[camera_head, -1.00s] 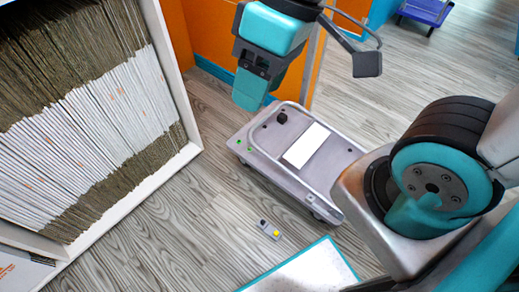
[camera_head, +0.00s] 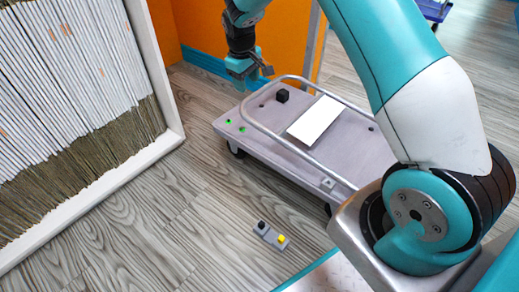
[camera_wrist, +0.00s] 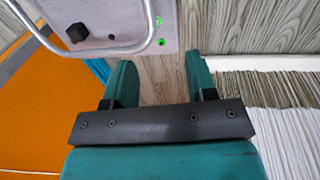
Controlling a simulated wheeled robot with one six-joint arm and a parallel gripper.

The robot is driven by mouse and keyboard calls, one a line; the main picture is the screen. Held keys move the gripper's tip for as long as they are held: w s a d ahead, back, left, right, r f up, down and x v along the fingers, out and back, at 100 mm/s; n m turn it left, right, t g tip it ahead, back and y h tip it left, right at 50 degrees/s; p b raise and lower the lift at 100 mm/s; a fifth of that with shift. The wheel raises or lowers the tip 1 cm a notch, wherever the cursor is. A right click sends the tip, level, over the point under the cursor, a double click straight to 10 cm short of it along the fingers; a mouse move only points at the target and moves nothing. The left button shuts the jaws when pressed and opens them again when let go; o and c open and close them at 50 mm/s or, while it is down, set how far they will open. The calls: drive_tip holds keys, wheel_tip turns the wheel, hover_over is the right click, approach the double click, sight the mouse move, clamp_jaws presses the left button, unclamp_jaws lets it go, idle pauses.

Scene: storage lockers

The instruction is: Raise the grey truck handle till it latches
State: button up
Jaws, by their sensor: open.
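The grey truck (camera_head: 210,128) is a flat platform cart standing on the wood floor. Its grey tubular handle (camera_head: 283,137) lies folded down along the deck, around a white panel (camera_head: 316,120) and a black knob (camera_head: 282,95). The handle's bend also shows at the top of the wrist view (camera_wrist: 150,24), near the deck's green marks. My gripper (camera_head: 246,80) is over the far left end of the truck, near the handle's bend. In the wrist view my gripper (camera_wrist: 158,82) has its two teal fingers apart, with only floor and the truck's edge between and beyond them.
A shelf of packed files (camera_head: 75,75) stands at the left. Orange lockers (camera_head: 215,30) stand behind the truck. A small grey block with a yellow button (camera_head: 270,236) lies on the floor in front. A purple cart (camera_head: 432,10) is at the far right. Floor between shelf and truck is clear.

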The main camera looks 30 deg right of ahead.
drive_tip(key=b, duration=0.3)
approach(260, 129)
drive_tip(key=w+f+b, duration=0.1)
drive_tip(key=f+b, duration=0.1)
drive_tip(key=f, duration=0.2)
drive_tip(key=d+f+b, duration=0.1)
drive_tip(key=f+b, duration=0.2)
drive_tip(key=f, duration=0.1)
drive_tip(key=w+d+f+b, duration=0.1)
drive_tip(key=f+b, duration=0.2)
drive_tip(key=f, duration=0.1)
drive_tip(key=shift+w+d, duration=0.2)
drive_tip(key=shift+w, duration=0.15)
clamp_jaws()
